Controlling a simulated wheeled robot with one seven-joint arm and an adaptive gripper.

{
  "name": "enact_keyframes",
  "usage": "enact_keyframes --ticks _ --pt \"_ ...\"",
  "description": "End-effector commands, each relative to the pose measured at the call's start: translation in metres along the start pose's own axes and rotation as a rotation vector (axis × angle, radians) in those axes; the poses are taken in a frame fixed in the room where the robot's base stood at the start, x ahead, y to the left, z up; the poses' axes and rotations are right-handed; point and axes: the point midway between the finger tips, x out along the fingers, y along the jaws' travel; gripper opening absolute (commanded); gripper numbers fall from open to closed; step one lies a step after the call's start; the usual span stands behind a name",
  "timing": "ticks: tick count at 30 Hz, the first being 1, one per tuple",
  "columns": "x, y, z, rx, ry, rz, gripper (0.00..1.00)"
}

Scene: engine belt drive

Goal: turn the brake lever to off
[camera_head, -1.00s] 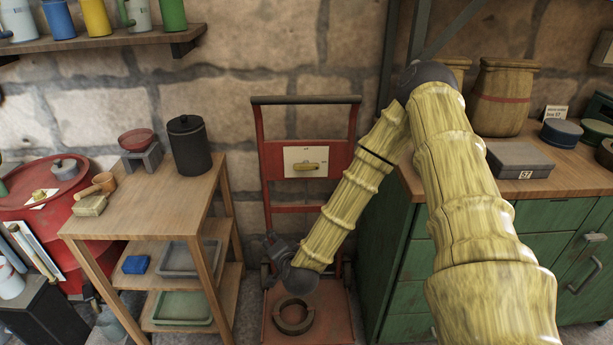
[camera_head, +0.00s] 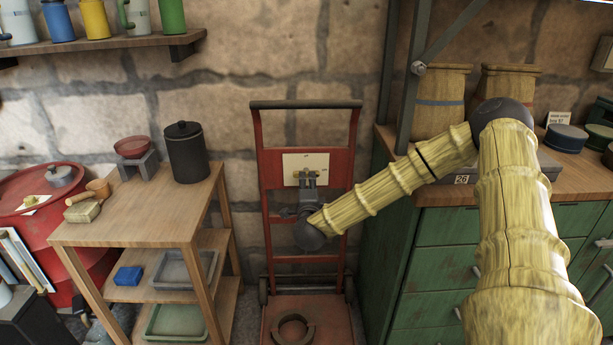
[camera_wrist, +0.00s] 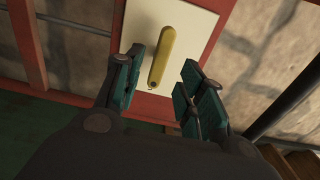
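The brake lever is a yellow bar (camera_wrist: 164,55) on a cream plate (camera_head: 319,165) fixed to the red hand truck (camera_head: 267,185). In the head view my gripper (camera_head: 307,182) is raised in front of the plate and hides most of the lever. In the wrist view my gripper (camera_wrist: 157,92) is open, with one teal-padded finger on each side of the lever's near end. A gap shows between the lever and each finger, so it is not gripped. How deep the lever lies between the fingers I cannot tell.
A wooden shelf table (camera_head: 140,226) stands left of the hand truck, with a black canister (camera_head: 187,153) on top. A green cabinet (camera_head: 440,265) stands close on the right. A dark ring (camera_head: 292,330) lies on the truck's base plate.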

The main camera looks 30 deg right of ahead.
Motion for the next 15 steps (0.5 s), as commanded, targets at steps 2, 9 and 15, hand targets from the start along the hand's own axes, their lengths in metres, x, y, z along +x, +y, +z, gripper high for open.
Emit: enact_keyframes --ticks 2,9,15 --pt "0.014 0.000 0.000 -0.001 0.001 -0.001 0.39" --pt "0.048 0.000 0.000 -0.002 0.000 -0.001 0.39" --pt "0.062 0.001 0.001 -0.001 -0.001 0.000 0.39"
